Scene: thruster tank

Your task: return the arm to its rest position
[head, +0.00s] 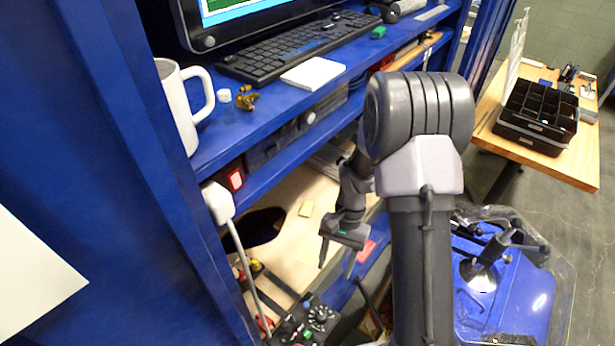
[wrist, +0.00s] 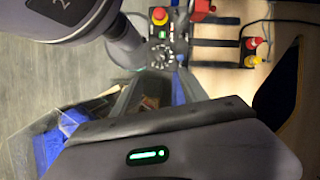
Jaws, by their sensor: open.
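My arm reaches across the middle of the head view and bends down over the lower wooden worktop of the blue cabinet. My gripper (head: 337,266) hangs over that worktop (head: 290,262), with two thin fingers spread apart and nothing seen between them. In the wrist view, a dark grey body with a green light fills the bottom, and one of my arm links shows at the upper left.
A control box with knobs (head: 312,322) sits at the worktop's front, also in the wrist view (wrist: 165,45). A blue shelf above holds a mug (head: 178,110), keyboard (head: 290,48) and monitor. A clear-walled tank (head: 548,290) stands right. A black organizer (head: 535,110) sits on a table.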

